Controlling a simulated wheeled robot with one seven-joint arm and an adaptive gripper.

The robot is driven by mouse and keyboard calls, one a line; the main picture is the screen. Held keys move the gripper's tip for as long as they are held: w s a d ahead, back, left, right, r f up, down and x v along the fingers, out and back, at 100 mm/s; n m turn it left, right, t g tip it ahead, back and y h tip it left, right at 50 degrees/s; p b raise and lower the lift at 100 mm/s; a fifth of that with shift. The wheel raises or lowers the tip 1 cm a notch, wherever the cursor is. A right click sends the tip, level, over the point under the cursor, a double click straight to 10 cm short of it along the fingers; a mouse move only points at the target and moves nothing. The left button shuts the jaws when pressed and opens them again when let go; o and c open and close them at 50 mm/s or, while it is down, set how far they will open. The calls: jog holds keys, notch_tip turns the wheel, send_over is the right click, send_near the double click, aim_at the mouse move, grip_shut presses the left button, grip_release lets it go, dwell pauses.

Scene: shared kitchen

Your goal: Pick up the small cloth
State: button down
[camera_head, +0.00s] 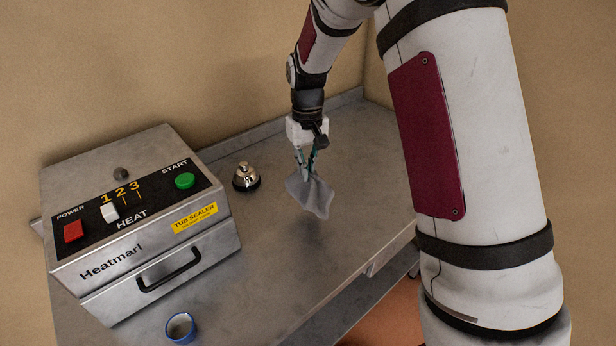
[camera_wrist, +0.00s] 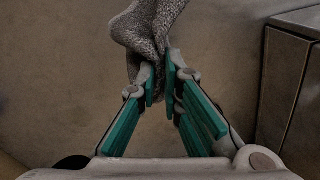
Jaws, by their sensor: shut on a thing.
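The small cloth (camera_head: 318,196) is grey and crumpled, and hangs from my gripper (camera_head: 307,171) over the metal counter in the head view. In the wrist view my gripper (camera_wrist: 161,82) has its teal-padded fingers closed on a gathered fold of the cloth (camera_wrist: 150,28). The cloth bunches up beyond the fingertips there, and its far end runs out of the top of the picture. Whether the cloth's lower edge touches the counter is hard to tell.
A steel tub sealer (camera_head: 140,215) with buttons and a black handle stands on the left of the counter (camera_head: 262,262). A small bell (camera_head: 246,177) stands between it and the cloth. A blue-rimmed cup (camera_head: 181,328) is at the front. Walls close off the back.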

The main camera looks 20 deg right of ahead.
notch_tip(320, 180, up, 6)
jog(key=shift+f+p, duration=0.1)
jog(key=shift+p, duration=0.2)
